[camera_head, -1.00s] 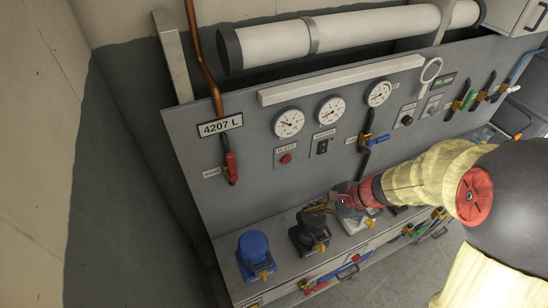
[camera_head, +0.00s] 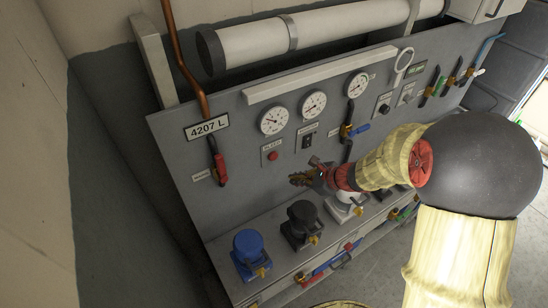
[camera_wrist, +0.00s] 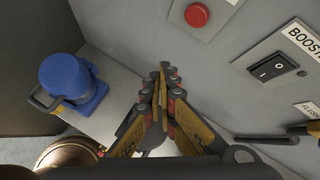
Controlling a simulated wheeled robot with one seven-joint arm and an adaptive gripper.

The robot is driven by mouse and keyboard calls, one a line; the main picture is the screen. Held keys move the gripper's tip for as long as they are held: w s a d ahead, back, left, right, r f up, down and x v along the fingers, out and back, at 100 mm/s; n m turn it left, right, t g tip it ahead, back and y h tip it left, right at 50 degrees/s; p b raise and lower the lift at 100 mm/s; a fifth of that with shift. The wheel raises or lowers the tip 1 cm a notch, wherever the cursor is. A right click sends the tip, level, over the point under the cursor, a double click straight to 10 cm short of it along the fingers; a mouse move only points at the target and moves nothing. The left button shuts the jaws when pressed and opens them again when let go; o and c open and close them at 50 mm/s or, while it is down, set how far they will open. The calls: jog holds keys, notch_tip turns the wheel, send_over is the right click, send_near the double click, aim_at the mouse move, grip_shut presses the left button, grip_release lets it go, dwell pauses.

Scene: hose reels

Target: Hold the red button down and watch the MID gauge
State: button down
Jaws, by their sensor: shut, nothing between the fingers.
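The red button (camera_head: 272,156) sits on a small labelled plate on the grey panel. In the wrist view the button (camera_wrist: 197,15) is near the top edge, above and right of my fingertips. Three round white gauges are above it: a left gauge (camera_head: 273,120), a middle gauge (camera_head: 312,104) and a right gauge (camera_head: 357,85). Any MID marking and the exact readings are too small to read. My gripper (camera_head: 294,180) is shut and empty, lower right of the button in the head view and apart from it. Its closed fingertips (camera_wrist: 163,68) show in the wrist view.
A black rocker switch (camera_wrist: 272,68) labelled BOOST… is right of the button. A red-handled valve (camera_head: 218,165) is to the left. A blue fitting (camera_head: 250,250) and a black fitting (camera_head: 302,220) stand on the ledge below. A blue-handled valve (camera_head: 355,131) is to the right.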

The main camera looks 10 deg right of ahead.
jog(key=w+a, duration=0.2)
jog(key=w, duration=0.6)
jog(key=shift+a+p, duration=0.3)
dwell(1.2)
jog(key=shift+w+a, duration=0.15)
jog(key=shift+w, duration=0.2)
jog(key=shift+w+a, duration=0.15)
jog(key=shift+w, duration=0.4)
dwell(1.9)
jog(key=shift+s, duration=0.15)
dwell(0.8)
jog(key=shift+s+d+b, duration=0.3)
jog(key=shift+s+b, duration=0.15)
jog(key=shift+s, duration=0.35)
jog(key=shift+s+d+b, duration=0.15)
jog(key=shift+s+d, duration=0.1)
jog(key=shift+s, duration=0.55)
jog(key=shift+s+d+b, duration=0.2)
jog(key=shift+s+d, duration=0.05)
jog(key=shift+s, duration=0.55)
jog(key=shift+s+d+b, duration=0.15)
jog(key=shift+s+d, duration=0.1)
jog(key=shift+s, duration=0.55)
